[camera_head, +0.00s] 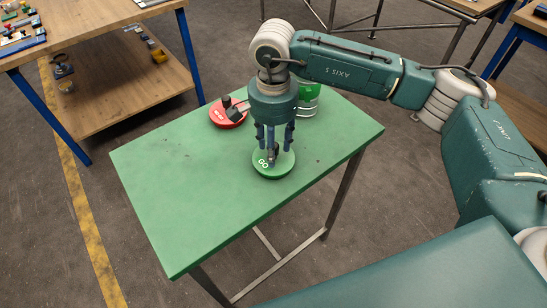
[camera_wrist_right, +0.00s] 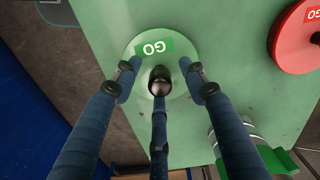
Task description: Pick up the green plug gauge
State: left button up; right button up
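The green plug gauge has a round green base (camera_head: 273,170) with a white "GO" label, standing on the green table near its right edge. In the right wrist view its pale green disc (camera_wrist_right: 180,108) lies under my fingers, with a dark, shiny handle end (camera_wrist_right: 159,78) at the middle. My right gripper (camera_head: 274,152) points straight down over it. Its blue fingers (camera_wrist_right: 160,78) stand around the handle, with visible gaps at the two side fingers; contact of the third finger is unclear. It looks open. The fingers partly hide the handle. My left gripper is not in view.
A red gauge (camera_head: 222,119) with a dark handle stands behind left on the green table (camera_head: 190,190). A green and clear container (camera_head: 309,101) stands close behind right of my gripper. The table's front left is clear. A wooden workbench (camera_head: 90,20) is at the left.

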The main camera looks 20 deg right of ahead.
grip_shut()
jog(key=shift+r, duration=0.15)
